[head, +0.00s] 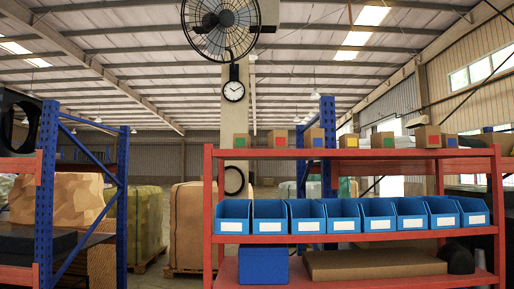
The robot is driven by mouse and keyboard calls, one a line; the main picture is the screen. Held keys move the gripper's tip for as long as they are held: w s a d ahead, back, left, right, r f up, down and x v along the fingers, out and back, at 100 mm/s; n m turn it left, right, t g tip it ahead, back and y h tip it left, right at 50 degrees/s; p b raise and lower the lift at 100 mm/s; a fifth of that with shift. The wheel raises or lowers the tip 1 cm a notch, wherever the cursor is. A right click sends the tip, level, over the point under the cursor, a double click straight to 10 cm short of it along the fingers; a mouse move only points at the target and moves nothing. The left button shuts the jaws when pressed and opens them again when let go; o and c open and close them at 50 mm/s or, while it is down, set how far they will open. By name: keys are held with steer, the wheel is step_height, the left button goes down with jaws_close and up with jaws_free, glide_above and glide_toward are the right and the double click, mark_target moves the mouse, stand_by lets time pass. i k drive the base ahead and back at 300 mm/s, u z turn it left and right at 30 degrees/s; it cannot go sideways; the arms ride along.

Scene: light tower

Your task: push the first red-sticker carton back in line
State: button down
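A row of small brown cartons stands on the top board of the red shelf rack (350,154) in the head view. The carton with a red sticker (272,139) is second from the left, between a green-sticker carton (240,141) and a blue-sticker carton (314,138). How far each carton sits from the shelf edge is hard to judge at this size. My gripper is not in view.
Several blue bins (268,217) fill the middle shelf. A blue box (263,266) and a long brown box (375,265) lie on the bottom shelf. A blue-framed rack (46,190) stands at left. A fan (220,25) and clock (233,91) hang above.

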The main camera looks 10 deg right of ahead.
mark_target(277, 139)
steer(key=i, duration=1.1)
steer(key=u, duration=0.05)
